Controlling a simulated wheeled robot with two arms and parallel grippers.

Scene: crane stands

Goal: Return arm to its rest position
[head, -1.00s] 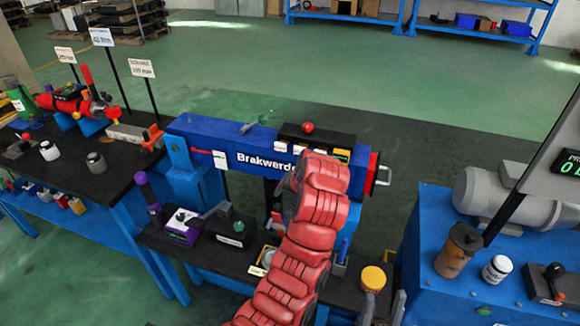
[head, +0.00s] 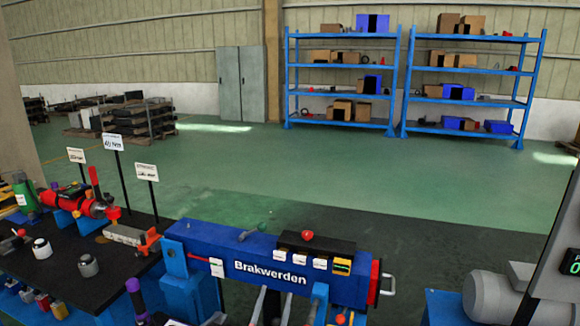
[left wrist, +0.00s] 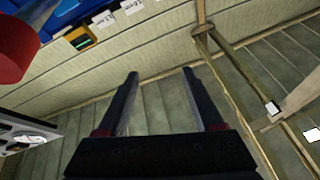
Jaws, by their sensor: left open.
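My left gripper (left wrist: 160,75) is open and empty in the left wrist view, its two dark fingers spread apart against the wall and roof. In the head view its fingers (head: 274,292) show at the bottom edge, pointing up in front of the blue Brakwerden machine (head: 210,245). The rest of my left arm is hidden below the picture. The machine's red end (left wrist: 15,50) shows at the upper left of the left wrist view, apart from the fingers. My right gripper is not in view.
A dark bench (head: 60,262) with a red tool (head: 80,205) and jars stands at left. A grey motor (head: 492,298) and a display post stand at right. Blue shelves (head: 404,75) stand far back. The green floor between is clear.

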